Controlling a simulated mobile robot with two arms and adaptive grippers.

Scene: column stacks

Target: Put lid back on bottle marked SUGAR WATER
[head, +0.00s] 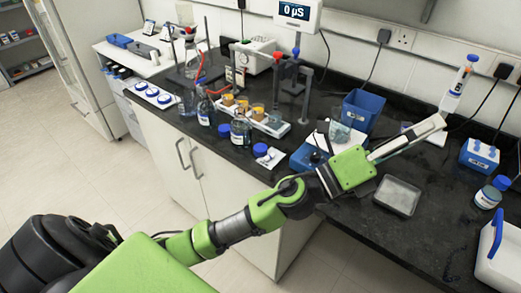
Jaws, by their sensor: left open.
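Several glass bottles with white labels stand near the front left edge of the bench; the label words are too small to read. One bottle (240,131) looks to have no lid. Another bottle (205,112) stands to its left. A blue lid (260,150) lies on the bench just right of the bare-topped bottle. I cannot tell which bottle is marked SUGAR WATER. My left gripper (438,124) is open and empty over the right part of the bench, well away from the bottles, its fingers pointing right. My right gripper is not in view.
A rack with amber-topped vials (270,124) stands behind the bottles. A blue bin (362,108), a glass beaker (340,131) and a grey tray (398,195) are near my left arm. A blue-lidded jar (489,196) stands at the right. Black bench top is clear around the tray.

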